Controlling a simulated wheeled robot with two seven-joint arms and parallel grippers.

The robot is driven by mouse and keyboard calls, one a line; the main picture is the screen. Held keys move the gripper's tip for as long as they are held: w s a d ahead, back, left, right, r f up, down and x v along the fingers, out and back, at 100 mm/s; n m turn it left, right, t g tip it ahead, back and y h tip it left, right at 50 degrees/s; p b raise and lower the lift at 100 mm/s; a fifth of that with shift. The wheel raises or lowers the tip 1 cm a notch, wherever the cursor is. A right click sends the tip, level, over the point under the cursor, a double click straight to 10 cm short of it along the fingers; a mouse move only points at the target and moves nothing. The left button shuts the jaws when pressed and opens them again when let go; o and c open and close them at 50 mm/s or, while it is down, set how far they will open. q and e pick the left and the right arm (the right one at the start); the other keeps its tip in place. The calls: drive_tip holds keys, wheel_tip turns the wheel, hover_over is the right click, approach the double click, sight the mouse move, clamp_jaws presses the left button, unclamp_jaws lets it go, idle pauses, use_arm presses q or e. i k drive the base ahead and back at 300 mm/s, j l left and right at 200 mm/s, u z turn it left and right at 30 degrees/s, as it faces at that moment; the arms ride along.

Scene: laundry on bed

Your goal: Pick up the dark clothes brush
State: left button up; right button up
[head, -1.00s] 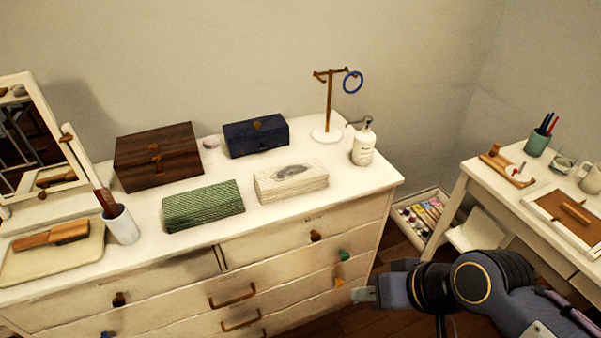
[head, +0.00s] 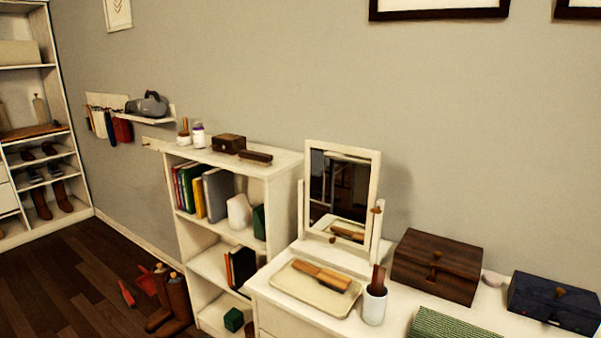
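A dark brown, long, low object (head: 256,156) that looks like the dark clothes brush lies on top of the white bookshelf, near its front right. A lighter wooden brush (head: 322,276) lies on a cream tray (head: 290,284) on the dresser. A brown-handled item stands in a white cup (head: 374,305) beside the tray. Neither of my grippers is in the head view.
The white bookshelf (head: 285,158) also carries a small brown box (head: 229,144) and bottles (head: 198,135). A mirror (head: 340,190), a dark wooden box (head: 437,266) and a blue box (head: 555,302) stand on the dresser. Boots (head: 178,298) stand on the floor left of the bookshelf.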

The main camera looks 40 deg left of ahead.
sight(249, 157)
drive_tip(key=u, duration=1.65)
